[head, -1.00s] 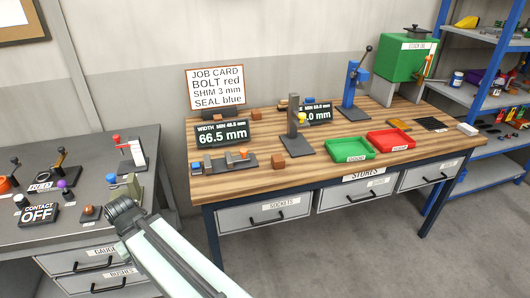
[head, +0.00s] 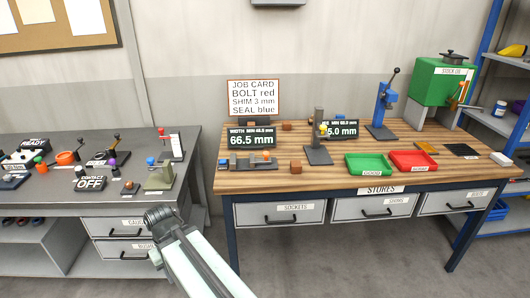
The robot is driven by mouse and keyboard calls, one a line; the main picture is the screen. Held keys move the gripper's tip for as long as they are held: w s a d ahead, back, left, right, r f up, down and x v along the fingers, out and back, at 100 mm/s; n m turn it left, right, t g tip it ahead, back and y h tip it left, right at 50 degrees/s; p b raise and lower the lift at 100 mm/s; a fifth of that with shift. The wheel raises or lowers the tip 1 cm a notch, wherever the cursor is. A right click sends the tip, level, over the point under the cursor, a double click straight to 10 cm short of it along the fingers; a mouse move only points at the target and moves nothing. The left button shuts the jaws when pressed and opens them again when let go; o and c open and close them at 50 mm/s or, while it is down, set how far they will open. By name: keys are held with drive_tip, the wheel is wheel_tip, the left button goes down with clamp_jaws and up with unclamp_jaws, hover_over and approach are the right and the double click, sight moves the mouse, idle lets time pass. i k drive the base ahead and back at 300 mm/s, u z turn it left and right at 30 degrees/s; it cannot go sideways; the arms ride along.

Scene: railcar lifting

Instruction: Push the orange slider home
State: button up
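A width gauge (head: 243,164) lies on the wooden bench, below a display reading 66.5 mm. A small orange-brown piece (head: 267,156) sits at its right part; it may be the orange slider, but it is too small to be sure. My arm rises from the bottom of the head view, left of the wooden bench and in front of the grey one. It ends in view at a dark rounded joint. No gripper fingers show. The arm is well apart from the gauge.
The wooden bench also carries a brown block (head: 296,166), a dark post stand (head: 318,150), a green tray (head: 368,164) and a red tray (head: 413,161). Floor in front is clear.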

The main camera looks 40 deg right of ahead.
sight(266, 160)
drive_tip(key=u, duration=0.05)
drive_tip(key=i, duration=0.9)
drive_tip(key=z, duration=0.05)
